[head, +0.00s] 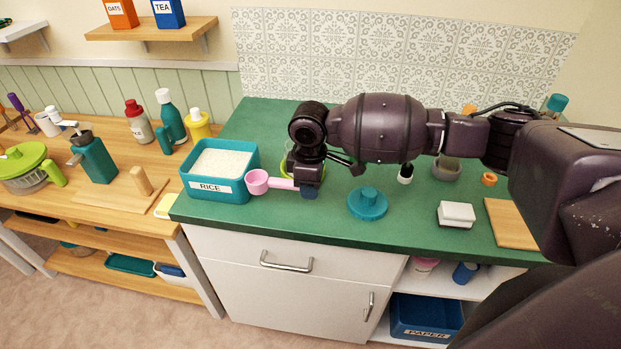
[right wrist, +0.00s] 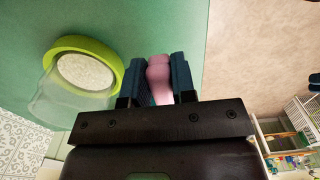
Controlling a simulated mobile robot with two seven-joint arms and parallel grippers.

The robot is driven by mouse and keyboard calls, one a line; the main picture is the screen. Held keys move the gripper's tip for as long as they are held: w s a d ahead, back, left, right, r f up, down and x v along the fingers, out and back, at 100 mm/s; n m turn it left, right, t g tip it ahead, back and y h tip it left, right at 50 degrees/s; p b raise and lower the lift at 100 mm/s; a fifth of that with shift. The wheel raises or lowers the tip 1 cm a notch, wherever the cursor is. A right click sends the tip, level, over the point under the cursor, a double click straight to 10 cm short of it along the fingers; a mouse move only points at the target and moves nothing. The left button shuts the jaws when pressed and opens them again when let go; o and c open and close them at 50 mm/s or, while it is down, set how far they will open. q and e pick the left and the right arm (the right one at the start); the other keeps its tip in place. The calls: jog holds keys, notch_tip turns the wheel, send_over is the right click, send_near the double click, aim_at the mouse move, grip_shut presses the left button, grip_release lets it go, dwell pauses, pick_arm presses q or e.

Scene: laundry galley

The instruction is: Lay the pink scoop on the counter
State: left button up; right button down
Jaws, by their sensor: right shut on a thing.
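The pink scoop (head: 259,181) shows in the head view beside the right side of the rice tub, its bowl to the left and its handle running right. My right gripper (head: 308,190) is shut on the scoop's handle, over the front part of the green counter (head: 256,215). In the right wrist view, the pink handle (right wrist: 158,78) sits between the two blue fingertips. I cannot tell whether the scoop touches the counter. My left gripper is not in view.
A teal tub of rice (head: 218,196) stands left of the scoop. A jar with a lime rim (right wrist: 88,66) is close beside the right gripper. A teal lid (head: 368,205) lies to the right, and a white sponge block (head: 456,214) further right. Bare counter lies in front.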

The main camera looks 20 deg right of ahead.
send_over(310, 212)
jog(key=shift+s+f, duration=0.1)
jog(key=shift+f, duration=2.75)
jog(key=shift+f, duration=0.35)
jog(key=c, duration=0.9)
grip_release()
jog(key=o, duration=0.6)
